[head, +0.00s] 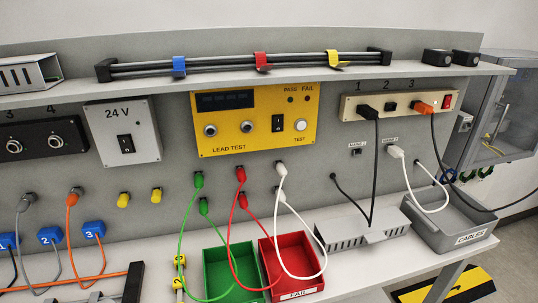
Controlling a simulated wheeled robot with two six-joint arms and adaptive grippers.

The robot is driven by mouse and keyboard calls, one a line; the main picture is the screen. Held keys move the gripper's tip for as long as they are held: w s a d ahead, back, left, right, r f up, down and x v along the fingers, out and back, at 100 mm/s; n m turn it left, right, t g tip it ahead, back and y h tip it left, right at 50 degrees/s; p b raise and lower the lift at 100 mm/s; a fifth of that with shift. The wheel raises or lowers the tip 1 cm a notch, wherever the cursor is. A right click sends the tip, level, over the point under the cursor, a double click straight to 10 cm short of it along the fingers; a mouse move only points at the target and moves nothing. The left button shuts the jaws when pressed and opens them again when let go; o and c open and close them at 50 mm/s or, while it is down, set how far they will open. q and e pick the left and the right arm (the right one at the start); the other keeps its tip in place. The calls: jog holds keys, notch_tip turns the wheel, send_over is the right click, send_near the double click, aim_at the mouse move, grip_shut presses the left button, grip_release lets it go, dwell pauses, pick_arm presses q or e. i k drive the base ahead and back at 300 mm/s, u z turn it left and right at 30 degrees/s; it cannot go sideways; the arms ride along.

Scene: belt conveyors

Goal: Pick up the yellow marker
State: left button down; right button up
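A yellow clip-like marker (338,59) hangs over the dark double rail (215,67) on the upper shelf, near the rail's right end. A red one (262,61) sits at the rail's middle and a blue one (179,66) towards its left. Small yellow numbered tags (179,261) also show on the bench at the lower left, beside the green tray. Neither of my grippers is in the head view.
The yellow lead tester (254,117) and a power strip (395,106) are below the shelf. Green (222,273) and red (303,262) trays stand on the bench, with looping leads above. Black blocks (437,56) sit right of the rail. A grey cables tray (448,224) is at right.

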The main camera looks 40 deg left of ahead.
aim_at(177, 284)
jog(key=k, duration=0.5)
jog(key=u, duration=1)
jog(key=i, duration=0.3)
jog(key=u, duration=0.85)
